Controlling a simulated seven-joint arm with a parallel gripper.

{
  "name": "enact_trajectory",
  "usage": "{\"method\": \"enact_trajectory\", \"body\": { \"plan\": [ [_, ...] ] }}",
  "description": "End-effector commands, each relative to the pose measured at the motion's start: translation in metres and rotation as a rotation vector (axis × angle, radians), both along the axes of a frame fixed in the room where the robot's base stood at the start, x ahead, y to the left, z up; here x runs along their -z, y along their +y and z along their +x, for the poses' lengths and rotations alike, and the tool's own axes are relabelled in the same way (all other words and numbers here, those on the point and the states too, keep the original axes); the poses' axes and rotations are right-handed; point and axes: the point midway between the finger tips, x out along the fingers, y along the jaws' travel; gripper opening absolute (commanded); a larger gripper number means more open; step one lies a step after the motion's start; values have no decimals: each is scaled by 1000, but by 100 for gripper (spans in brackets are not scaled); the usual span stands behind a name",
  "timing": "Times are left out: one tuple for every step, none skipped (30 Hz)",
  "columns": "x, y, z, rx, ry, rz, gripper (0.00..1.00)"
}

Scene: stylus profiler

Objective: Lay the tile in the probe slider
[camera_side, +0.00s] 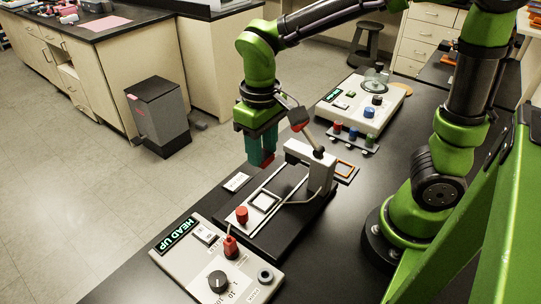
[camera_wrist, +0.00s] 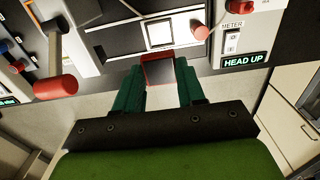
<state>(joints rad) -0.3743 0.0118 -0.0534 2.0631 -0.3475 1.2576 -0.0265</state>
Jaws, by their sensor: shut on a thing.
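My gripper (camera_side: 262,155) has teal fingers and is shut on a red-rimmed tile with a dark face. The wrist view shows the tile (camera_wrist: 158,70) between the fingertips (camera_wrist: 160,80). In the side view only a red part of the tile shows beside the fingers. The probe slider (camera_side: 264,201) is a pale track with a square white-framed seat, on the black base of the profiler. In the wrist view its bright square seat (camera_wrist: 160,33) lies just beyond the tile. The tile is held up, apart from the seat.
The grey profiler column (camera_side: 322,172) stands right of the slider, and a red-ended lever (camera_side: 299,117) rises close to my gripper. A red knob (camera_side: 242,214) stands at the slider's near end. The meter box (camera_side: 215,255) reads HEAD UP. An orange-framed piece (camera_side: 345,169) lies behind the column.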

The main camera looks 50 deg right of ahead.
Motion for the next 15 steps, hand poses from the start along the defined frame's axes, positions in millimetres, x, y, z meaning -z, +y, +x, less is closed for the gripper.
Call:
{"method": "enact_trajectory", "body": {
  "plan": [
    [17,0,-1,-1,8,-3,0],
    [26,0,-1,-1,8,-3,0],
    [35,0,-2,0,7,-2,0],
    [41,0,-2,-1,7,-2,0],
    [47,0,-1,-2,5,-2,0],
    [53,0,-1,-1,4,-1,0],
    [56,0,-1,-1,3,-1,0],
    [59,0,0,-1,2,0,0],
    [61,0,0,-1,0,0,0],
    [62,0,0,-1,-1,0,0],
    [63,0,0,-1,-2,0,0],
    [63,0,0,-1,-2,0,0],
    [63,0,0,-1,-2,0,0],
    [63,0,0,-1,-2,0,0],
    [63,0,0,-1,-2,0,0]
  ]
}}
